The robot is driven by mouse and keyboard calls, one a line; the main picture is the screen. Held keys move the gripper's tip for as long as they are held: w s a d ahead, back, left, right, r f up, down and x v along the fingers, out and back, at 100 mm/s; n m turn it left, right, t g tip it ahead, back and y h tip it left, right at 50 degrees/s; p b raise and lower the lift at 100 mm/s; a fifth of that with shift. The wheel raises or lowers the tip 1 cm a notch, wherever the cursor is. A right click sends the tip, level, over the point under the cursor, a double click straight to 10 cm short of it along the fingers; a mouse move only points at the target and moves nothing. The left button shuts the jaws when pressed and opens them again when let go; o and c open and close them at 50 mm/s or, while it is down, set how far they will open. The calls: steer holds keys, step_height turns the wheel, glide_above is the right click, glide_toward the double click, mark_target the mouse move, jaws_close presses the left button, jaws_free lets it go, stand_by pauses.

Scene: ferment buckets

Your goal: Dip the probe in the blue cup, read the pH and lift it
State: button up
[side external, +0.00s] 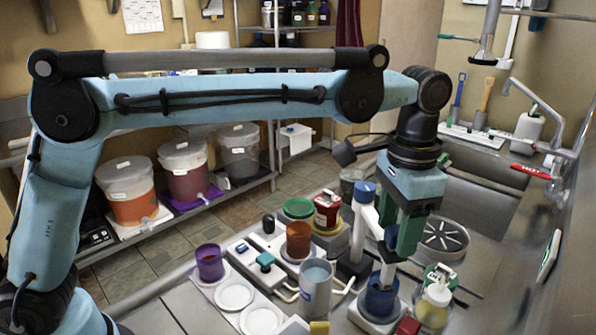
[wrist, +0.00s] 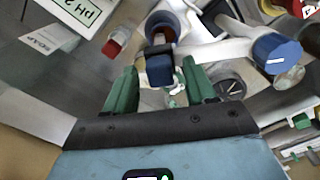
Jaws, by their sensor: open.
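The blue cup (side external: 381,300) stands on a pale round base at the front, below my gripper; its rim (wrist: 164,22) also shows in the wrist view. The probe (side external: 390,238) has a dark blue head and hangs from a white arm above the cup. Its lower end reaches down to the cup mouth; how deep it sits I cannot tell. My gripper (side external: 397,243) points down with its green fingers apart. In the wrist view the blue probe head (wrist: 160,69) lies between the open fingertips, with gaps visible on both sides.
The probe stand's blue cap (side external: 365,192) is close left of my gripper. A grey cup (side external: 315,287), an orange-brown cup (side external: 298,240) and a purple cup (side external: 209,262) stand to the left. A small bottle (side external: 435,305) is close right. A label reading pH (wrist: 82,12) shows in the wrist view.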

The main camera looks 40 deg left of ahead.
jaws_close()
steer(key=shift+r, duration=3.05)
jaws_free()
